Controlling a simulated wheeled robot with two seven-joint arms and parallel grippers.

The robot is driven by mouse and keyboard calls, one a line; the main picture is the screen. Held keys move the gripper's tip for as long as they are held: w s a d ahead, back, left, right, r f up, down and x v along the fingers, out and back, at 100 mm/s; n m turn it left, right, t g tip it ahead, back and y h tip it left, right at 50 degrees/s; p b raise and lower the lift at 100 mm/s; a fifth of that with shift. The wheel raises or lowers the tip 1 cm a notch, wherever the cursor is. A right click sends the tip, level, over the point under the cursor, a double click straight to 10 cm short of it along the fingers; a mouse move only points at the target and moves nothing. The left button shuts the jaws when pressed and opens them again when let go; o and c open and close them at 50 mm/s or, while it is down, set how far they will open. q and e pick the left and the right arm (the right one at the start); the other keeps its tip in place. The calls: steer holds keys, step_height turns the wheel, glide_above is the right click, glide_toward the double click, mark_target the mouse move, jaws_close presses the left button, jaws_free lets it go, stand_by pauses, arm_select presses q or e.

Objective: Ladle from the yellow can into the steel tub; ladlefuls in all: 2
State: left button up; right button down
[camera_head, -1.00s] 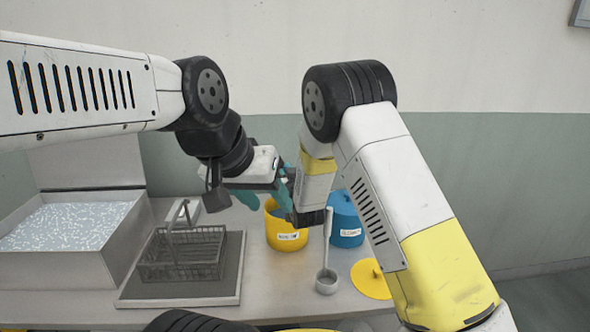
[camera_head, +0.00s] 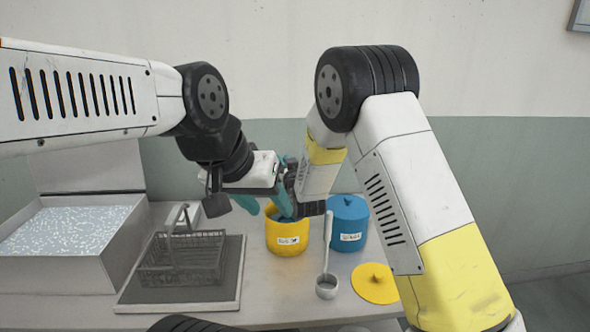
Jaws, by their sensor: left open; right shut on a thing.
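The yellow can (camera_head: 287,241) stands without a lid on the worktop at the centre, with a label on its front. The steel tub (camera_head: 60,270) is at the left, holding speckled pale liquid. The ladle (camera_head: 326,288) is upright, its cup low and in front right of the can. My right gripper (camera_head: 312,208) is shut on the ladle near the top of the handle; its jaws are mostly hidden. My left gripper (camera_head: 265,205) is open, its teal fingers pointing down at the left and over the can's mouth, partly covering it.
A blue can (camera_head: 349,224) with its lid on stands right of the yellow can. A yellow lid (camera_head: 375,289) lies flat at the front right. A wire basket (camera_head: 185,262) with a raised handle stands on a grey mat (camera_head: 180,297) between tub and can.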

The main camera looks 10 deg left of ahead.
step_height(320, 180, up, 13)
steer(key=shift+r, duration=0.15)
stand_by(0.8)
stand_by(0.4)
